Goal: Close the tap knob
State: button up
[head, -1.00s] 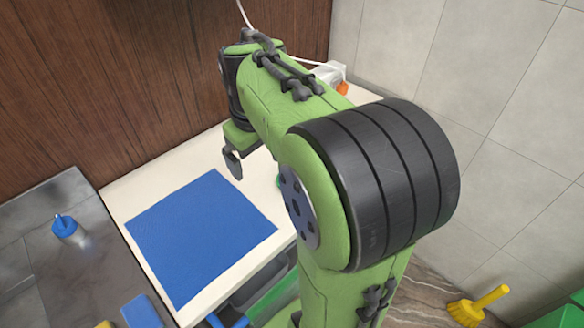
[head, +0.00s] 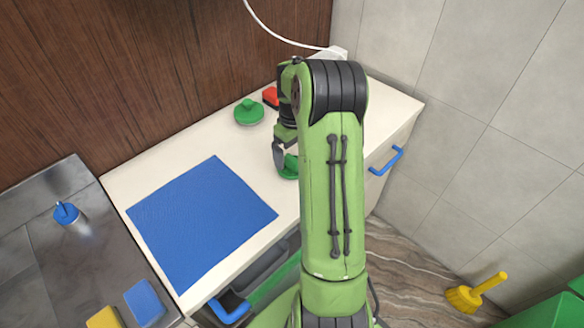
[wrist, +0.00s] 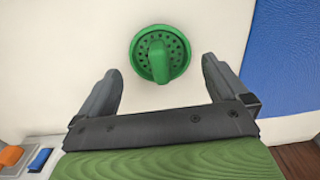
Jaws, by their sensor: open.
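No part is plainly marked as the tap knob. A blue-topped fitting (head: 66,212) stands on the grey metal surface at the left, and I cannot tell whether it is the tap. A round green piece (head: 288,167) with a raised bar lies on the white counter under my gripper (head: 280,152), which partly hides it. In the wrist view this green piece (wrist: 160,54) has many small holes, and its bar lies between the directions of the two fingers. My gripper (wrist: 160,70) is open and empty, and no contact shows.
A blue mat (head: 202,222) covers the counter's left part. Another green knobbed piece (head: 249,112) and a red block (head: 270,97) sit toward the wall. Blue (head: 145,303) and yellow (head: 104,318) blocks lie front left. A drawer with a blue handle (head: 386,160) is at right.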

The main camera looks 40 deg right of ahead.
aim_at(293, 159)
notch_tip(293, 159, down, 5)
jog(key=shift+f+b, duration=0.1)
jog(key=shift+b, duration=0.35)
jog(key=c, duration=0.7)
notch_tip(293, 159, up, 10)
jog(key=shift+r+p, duration=0.2)
jog(key=shift+p, duration=0.85)
jog(key=shift+c, duration=0.3)
jog(key=shift+f, duration=0.1)
